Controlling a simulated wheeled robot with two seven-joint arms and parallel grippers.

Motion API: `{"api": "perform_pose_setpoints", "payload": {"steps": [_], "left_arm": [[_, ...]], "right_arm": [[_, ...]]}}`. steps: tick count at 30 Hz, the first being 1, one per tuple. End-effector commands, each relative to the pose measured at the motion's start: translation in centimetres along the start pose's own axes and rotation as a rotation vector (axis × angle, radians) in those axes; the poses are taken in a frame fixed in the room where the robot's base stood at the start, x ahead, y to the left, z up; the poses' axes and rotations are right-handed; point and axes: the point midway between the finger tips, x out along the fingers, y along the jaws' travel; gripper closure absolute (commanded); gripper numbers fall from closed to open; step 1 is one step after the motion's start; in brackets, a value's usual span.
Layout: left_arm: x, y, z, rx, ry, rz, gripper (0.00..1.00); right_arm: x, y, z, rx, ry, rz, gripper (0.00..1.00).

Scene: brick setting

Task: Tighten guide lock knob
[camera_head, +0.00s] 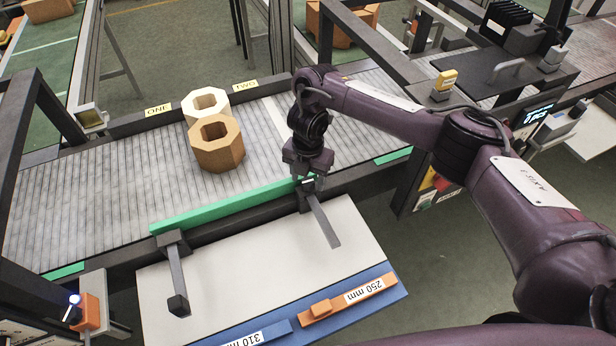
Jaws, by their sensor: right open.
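My right gripper (306,180) points down at the near edge of the conveyor, at the right part of the green guide rail (230,205). It is open. Just below it a flat grey bar (324,222) sticks out from a bracket over the white tabletop. I cannot make out a lock knob there; the gripper covers that spot, and I cannot tell if the fingers touch anything. A second grey bar (175,268) with a dark block at its end (178,305) stands at the rail's left end. My left gripper is out of view.
A tan hexagonal ring (217,155) and a cream one (200,101) sit on the roller conveyor (90,200). The white tabletop (240,265) is mostly clear. An orange 250 mm spacer (350,298) lies in a blue holder (345,320) at its front. Dark frame posts stand around the conveyor.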

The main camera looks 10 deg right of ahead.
Motion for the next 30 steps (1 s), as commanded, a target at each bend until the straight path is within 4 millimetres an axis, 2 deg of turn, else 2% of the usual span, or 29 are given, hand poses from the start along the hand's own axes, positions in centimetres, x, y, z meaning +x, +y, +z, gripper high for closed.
{"api": "perform_pose_setpoints", "payload": {"steps": [4,14,23,30], "left_arm": [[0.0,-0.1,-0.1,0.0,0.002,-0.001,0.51],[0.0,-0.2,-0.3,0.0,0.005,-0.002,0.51],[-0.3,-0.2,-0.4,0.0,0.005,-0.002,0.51],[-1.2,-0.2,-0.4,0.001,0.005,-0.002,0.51]], "right_arm": [[0.0,0.0,0.0,0.0,0.0,0.0,0.46],[0.0,0.0,0.0,0.0,0.0,0.0,0.89],[-0.1,0.0,0.0,0.035,0.001,0.0,0.89],[-0.2,0.0,-0.1,0.17,0.003,-0.001,0.89]]}}
